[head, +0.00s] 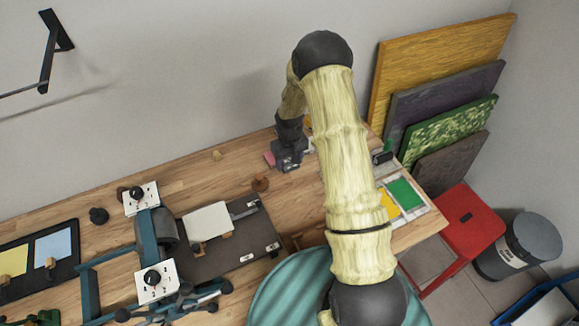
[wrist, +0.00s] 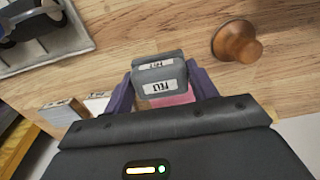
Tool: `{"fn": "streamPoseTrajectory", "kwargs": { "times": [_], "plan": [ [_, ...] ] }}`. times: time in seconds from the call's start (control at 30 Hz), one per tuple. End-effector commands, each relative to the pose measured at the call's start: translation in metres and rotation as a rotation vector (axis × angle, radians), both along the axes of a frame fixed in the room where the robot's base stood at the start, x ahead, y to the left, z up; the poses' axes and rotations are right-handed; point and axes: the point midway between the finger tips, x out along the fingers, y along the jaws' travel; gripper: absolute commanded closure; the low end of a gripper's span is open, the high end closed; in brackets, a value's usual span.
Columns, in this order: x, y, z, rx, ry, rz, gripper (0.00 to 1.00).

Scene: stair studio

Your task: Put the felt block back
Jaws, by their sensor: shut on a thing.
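The felt block (wrist: 160,88) is grey with white labels reading FELT. In the wrist view it sits between the two purple fingers of my gripper (wrist: 162,92), which is shut on it. A pink piece (wrist: 172,99) shows just below the block, partly hidden by it and my gripper; I cannot tell whether they touch. In the head view my gripper (head: 289,160) is low over the back of the wooden bench (head: 180,184), with a pink piece (head: 269,160) at its left. I cannot tell whether the block touches the bench.
A wooden knob (wrist: 237,43) stands close to the block, also in the head view (head: 260,184). A grey tray with a dark tool (wrist: 40,35) and small pale blocks (wrist: 62,109) are nearby. A blue press (head: 146,240) and dark board (head: 240,245) lie left; boards (head: 440,60) lean right.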

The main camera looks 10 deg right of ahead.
Motion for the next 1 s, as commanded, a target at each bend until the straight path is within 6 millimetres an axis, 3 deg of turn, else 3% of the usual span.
{"fn": "streamPoseTrajectory", "kwargs": {
  "times": [0.3, 0.7, 0.73, 0.8, 0.83, 1.0],
  "plan": [
    [-0.001, 0.0, -0.035, -0.001, 0.003, 0.0, 0.64],
    [-0.001, 0.0, -0.041, 0.0, 0.001, 0.0, 0.64],
    [-0.001, 0.0, -0.04, 0.0, 0.001, 0.0, 0.39],
    [-0.001, 0.0, -0.04, 0.0, 0.001, 0.0, 0.25],
    [-0.001, 0.0, -0.04, 0.0, 0.001, 0.0, 0.21],
    [-0.001, 0.0, -0.039, 0.0, 0.002, 0.0, 0.21]
  ]
}}
